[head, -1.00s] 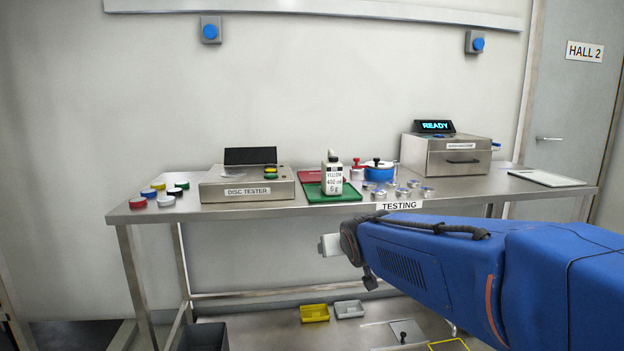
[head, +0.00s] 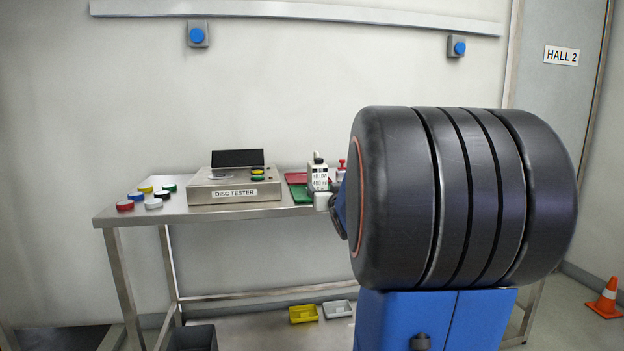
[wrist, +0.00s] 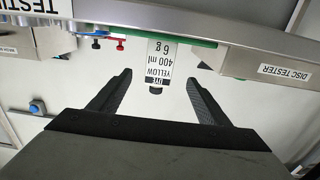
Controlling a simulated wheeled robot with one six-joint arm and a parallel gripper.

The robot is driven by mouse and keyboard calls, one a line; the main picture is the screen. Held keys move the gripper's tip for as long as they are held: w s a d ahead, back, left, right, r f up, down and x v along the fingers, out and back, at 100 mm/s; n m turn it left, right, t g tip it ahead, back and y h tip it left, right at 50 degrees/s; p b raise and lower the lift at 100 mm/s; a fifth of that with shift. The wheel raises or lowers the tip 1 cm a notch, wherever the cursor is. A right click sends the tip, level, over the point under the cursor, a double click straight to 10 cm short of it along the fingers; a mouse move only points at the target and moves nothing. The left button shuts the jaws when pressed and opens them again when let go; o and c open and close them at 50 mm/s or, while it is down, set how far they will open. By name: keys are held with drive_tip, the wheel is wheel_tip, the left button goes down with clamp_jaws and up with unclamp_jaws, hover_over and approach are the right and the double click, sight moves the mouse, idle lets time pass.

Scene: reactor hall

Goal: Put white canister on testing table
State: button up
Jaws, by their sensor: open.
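The white canister (head: 318,177) with a black cap and a yellow dye label stands upright on the green tray (head: 300,194) on the steel testing table (head: 180,207). In the wrist view, which is upside down, the canister (wrist: 160,54) shows label-on between and just beyond the fingertips. My gripper (wrist: 159,73) is open and empty, pointing at the canister from the front of the table. Touching is not visible. In the head view my arm hides the gripper's fingers and the right part of the table.
A disc tester (head: 233,187) stands left of the canister, with several coloured discs (head: 153,203) farther left. A red tray (head: 296,178) lies behind the green one. An orange cone (head: 607,297) stands at the right.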

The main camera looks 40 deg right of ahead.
sight(318, 152)
drive_tip(key=x, duration=0.9)
drive_tip(key=shift+w+d, duration=0.15)
drive_tip(key=shift+w, duration=0.15)
drive_tip(key=x, duration=0.5)
drive_tip(key=shift+f, duration=0.2)
drive_tip(key=c, duration=1.6)
wheel_tip(318, 152, up, 10)
drive_tip(key=shift+r, duration=0.1)
